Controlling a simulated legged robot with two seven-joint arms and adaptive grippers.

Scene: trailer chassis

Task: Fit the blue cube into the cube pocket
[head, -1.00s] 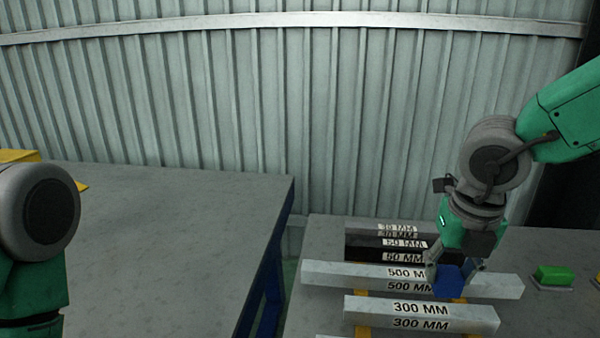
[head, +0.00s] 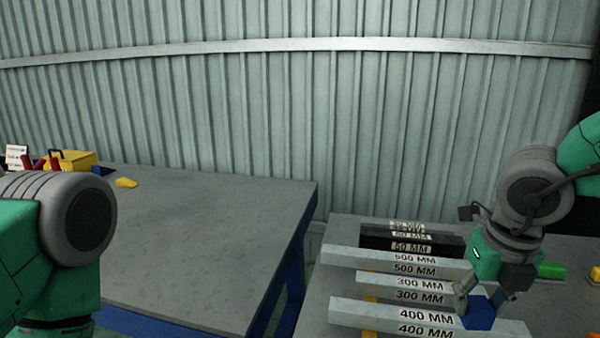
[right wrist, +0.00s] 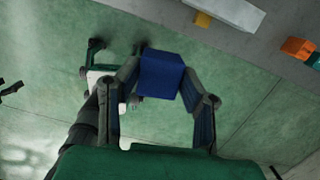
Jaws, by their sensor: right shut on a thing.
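The blue cube (head: 478,315) is held between the fingers of my right gripper (head: 482,301), in front of the right part of the 400 MM bar. In the right wrist view the cube (right wrist: 161,75) sits between the two fingertips of my right gripper (right wrist: 163,85), seen against green floor. The gripper is shut on it, and the cube looks slightly tilted there. I cannot make out the cube pocket in either view. Only a thick joint and green links of my left arm show at the left; its gripper is out of frame.
Labelled bars lie on the right table, among them the 400 MM bar (head: 375,312) and 500 MM bar (head: 390,262). A green block (head: 551,270) lies beyond my right gripper. The left table (head: 200,230) is mostly bare, with a yellow box (head: 75,160) at its far left.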

